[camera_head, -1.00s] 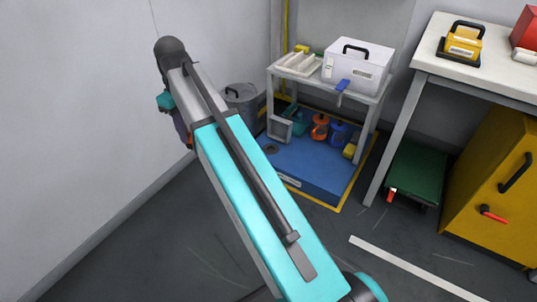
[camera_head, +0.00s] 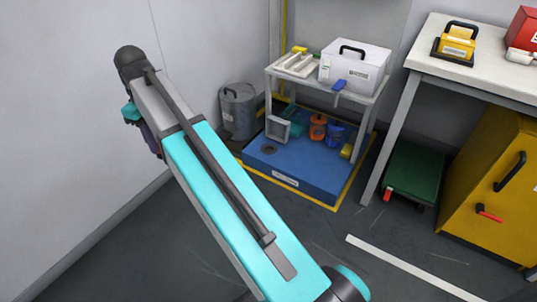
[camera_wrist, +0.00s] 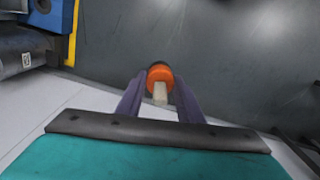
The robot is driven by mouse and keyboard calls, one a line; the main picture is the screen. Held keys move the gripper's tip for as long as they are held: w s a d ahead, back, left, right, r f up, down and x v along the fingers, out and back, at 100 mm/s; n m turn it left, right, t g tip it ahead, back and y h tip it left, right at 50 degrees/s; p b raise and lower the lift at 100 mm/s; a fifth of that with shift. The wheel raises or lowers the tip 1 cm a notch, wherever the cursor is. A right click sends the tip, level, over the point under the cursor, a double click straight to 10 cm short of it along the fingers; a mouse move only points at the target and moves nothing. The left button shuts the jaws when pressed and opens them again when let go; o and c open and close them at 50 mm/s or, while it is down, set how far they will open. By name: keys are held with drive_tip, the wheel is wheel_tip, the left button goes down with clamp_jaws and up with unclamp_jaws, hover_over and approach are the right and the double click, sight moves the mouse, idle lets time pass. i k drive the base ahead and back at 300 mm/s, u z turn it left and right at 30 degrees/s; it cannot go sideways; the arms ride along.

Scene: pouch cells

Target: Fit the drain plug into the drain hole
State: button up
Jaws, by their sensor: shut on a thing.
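The drain plug (camera_wrist: 159,72), an orange round piece with a pale stub, is held between the purple fingers of my gripper (camera_wrist: 160,88) in the wrist view. In the head view my gripper (camera_head: 150,140) is partly hidden behind my arm at the left, near the white wall, and the plug cannot be made out there. The drain hole (camera_head: 268,149) is a dark round spot in the left part of the blue platform (camera_head: 300,171). My gripper is well to the left of it, and the hole looks uncovered.
A grey bin (camera_head: 238,112) stands left of the platform. A small grey frame (camera_head: 278,129) sits behind the hole. An orange container (camera_head: 318,127) and a blue one (camera_head: 335,134) stand under the shelf (camera_head: 352,97). Floor in front is clear.

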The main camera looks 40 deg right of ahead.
sight(314, 169)
drive_tip(key=z, duration=0.05)
drive_tip(key=i, duration=0.95)
drive_tip(key=u, duration=0.05)
